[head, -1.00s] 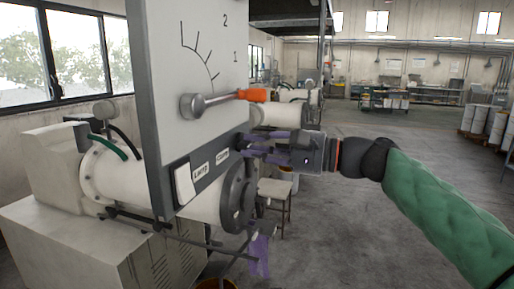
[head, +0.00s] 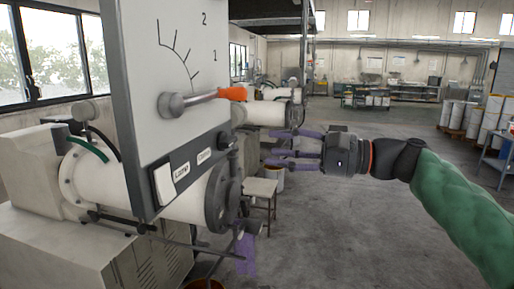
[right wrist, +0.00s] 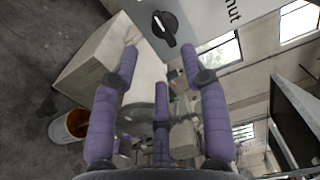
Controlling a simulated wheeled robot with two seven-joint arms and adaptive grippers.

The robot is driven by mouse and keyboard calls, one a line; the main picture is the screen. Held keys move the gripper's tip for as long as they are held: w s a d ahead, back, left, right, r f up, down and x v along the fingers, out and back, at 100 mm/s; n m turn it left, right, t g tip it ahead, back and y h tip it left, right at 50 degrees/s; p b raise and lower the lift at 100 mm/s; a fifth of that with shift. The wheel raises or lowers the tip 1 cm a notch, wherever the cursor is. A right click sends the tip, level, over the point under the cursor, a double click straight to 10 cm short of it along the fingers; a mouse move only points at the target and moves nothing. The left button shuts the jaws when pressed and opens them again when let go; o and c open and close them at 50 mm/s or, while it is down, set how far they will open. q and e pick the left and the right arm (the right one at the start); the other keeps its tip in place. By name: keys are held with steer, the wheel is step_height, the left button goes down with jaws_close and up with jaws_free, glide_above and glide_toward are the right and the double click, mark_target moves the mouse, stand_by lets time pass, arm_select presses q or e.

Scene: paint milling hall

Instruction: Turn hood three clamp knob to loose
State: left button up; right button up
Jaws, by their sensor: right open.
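The hood panel (head: 140,100) stands at the left of the head view. Its lower strip carries a white switch and a label that seems to read "Clamp". A dark knob (head: 227,141) sits at the right end of this strip. In the right wrist view a black knob (right wrist: 165,28) with a pale pointer mark sits on a light panel, beside lettering partly cut off, perhaps "shut". My right gripper (head: 280,150) is open and empty, to the right of the knob and apart from it. Its purple fingers (right wrist: 160,90) are spread in the wrist view.
A lever with an orange handle (head: 232,94) juts from the panel below a numbered scale. A white cylinder with a dark flange (head: 222,195) lies under the panel. A stool (head: 260,188) stands behind.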

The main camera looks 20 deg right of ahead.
steer(key=shift+v, duration=1.6)
